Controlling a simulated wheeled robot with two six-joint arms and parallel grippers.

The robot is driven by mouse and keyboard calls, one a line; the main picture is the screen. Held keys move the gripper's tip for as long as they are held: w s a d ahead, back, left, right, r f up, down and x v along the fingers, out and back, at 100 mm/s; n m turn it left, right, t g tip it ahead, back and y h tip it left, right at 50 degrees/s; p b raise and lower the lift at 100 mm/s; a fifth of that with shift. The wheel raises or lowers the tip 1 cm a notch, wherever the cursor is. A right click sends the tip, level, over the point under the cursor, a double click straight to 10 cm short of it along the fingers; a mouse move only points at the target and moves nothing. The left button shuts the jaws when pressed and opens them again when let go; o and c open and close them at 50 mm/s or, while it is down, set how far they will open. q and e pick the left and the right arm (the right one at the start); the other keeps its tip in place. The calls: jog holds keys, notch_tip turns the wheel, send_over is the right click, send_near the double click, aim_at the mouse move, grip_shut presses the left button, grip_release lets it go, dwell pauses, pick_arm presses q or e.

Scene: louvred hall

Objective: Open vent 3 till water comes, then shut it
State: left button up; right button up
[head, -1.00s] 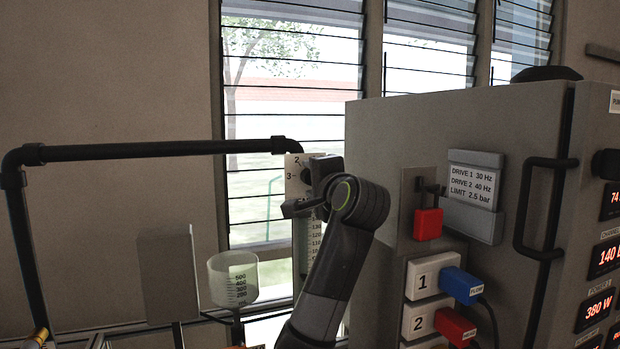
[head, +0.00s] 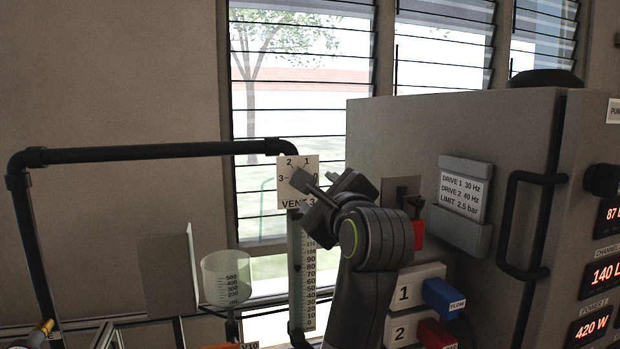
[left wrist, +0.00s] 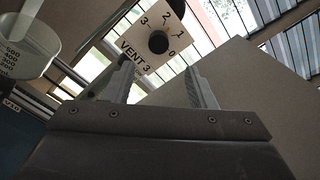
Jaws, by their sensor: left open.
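The white VENT 3 plate (head: 298,196), marked 0 to 3, sits at the right end of the dark pipe. My left gripper (head: 318,188) is in front of its right side and hides part of it. In the left wrist view the plate (left wrist: 138,58) and its round black knob (left wrist: 158,42) lie just beyond my open fingers (left wrist: 160,78). The jaws look empty and apart from the knob. I cannot tell the knob's setting. A clear graduated cup (head: 227,277) stands left of a graduated tube (head: 309,275). No water is visible. My right gripper is not in view.
A grey cabinet (head: 420,125) with a black handle (head: 520,225) stands close on the right. It carries a red padlock (head: 419,236), a blue plug (head: 442,296) and a red plug (head: 436,334). The pipe (head: 150,152) runs left.

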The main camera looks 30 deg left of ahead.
pick_arm(q)
jog(key=p+x, duration=0.1)
jog(key=x, duration=0.8)
jog(key=shift+a, duration=0.35)
jog(key=shift+w+a+p, duration=0.2)
jog(key=shift+p, duration=0.15)
jog(key=shift+c, duration=0.3)
grip_shut()
